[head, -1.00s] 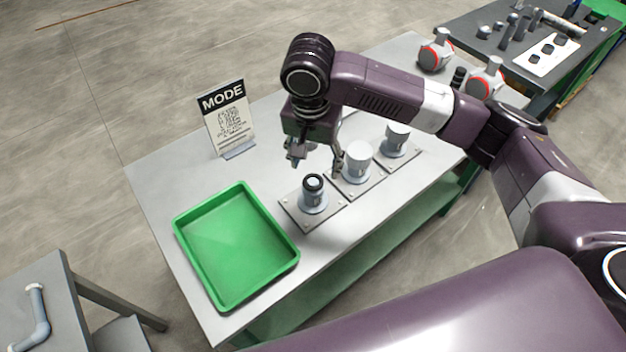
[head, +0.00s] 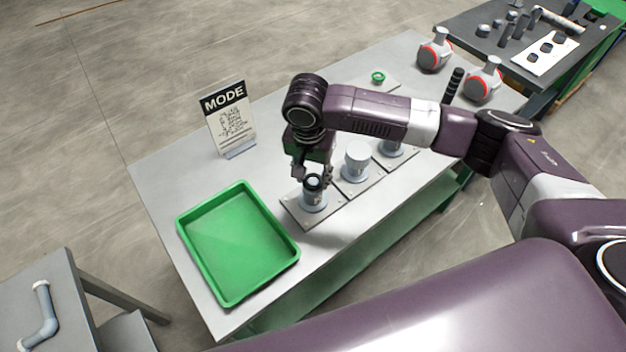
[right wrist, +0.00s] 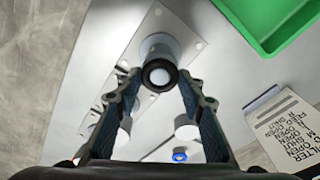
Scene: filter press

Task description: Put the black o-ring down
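The black o-ring (head: 315,182) sits around the top of the nearest pale cylinder (head: 314,201), which stands upright on a flat plate. My left gripper is not in view.
An empty green tray (head: 181,226) lies left of the cylinder. Two more pale cylinders (head: 356,163) stand to the right. A MODE sign (head: 230,118) stands behind the tray. A green ring (head: 378,77) and red-banded grey parts (head: 434,52) are farther back.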

